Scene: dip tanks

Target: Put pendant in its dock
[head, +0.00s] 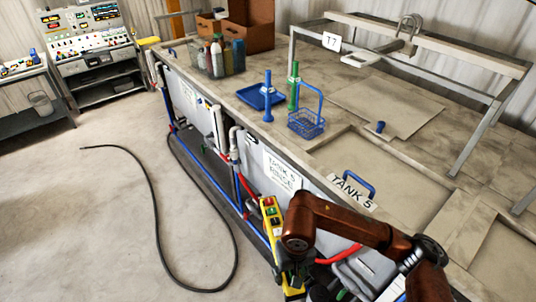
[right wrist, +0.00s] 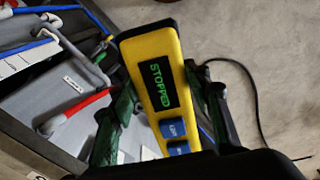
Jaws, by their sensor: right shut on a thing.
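The yellow pendant (head: 270,217) has red and green buttons in the head view. It is tilted and stands out in front of the tank's side, above the floor. In the right wrist view the pendant (right wrist: 153,50) shows a dark screen reading STOPPED and blue buttons. My right gripper (head: 288,272) is shut on its lower part. The green fingers of the right gripper (right wrist: 152,85) lie on both sides of it. My left gripper is not in view. I cannot make out the dock in either view.
The tank line's worktop (head: 405,105) carries a blue basket (head: 306,124), a blue tray (head: 253,98) and bottles (head: 222,55). Pipes and a red hose (head: 340,256) run along its front. A black cable (head: 152,200) lies on the otherwise open floor at left.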

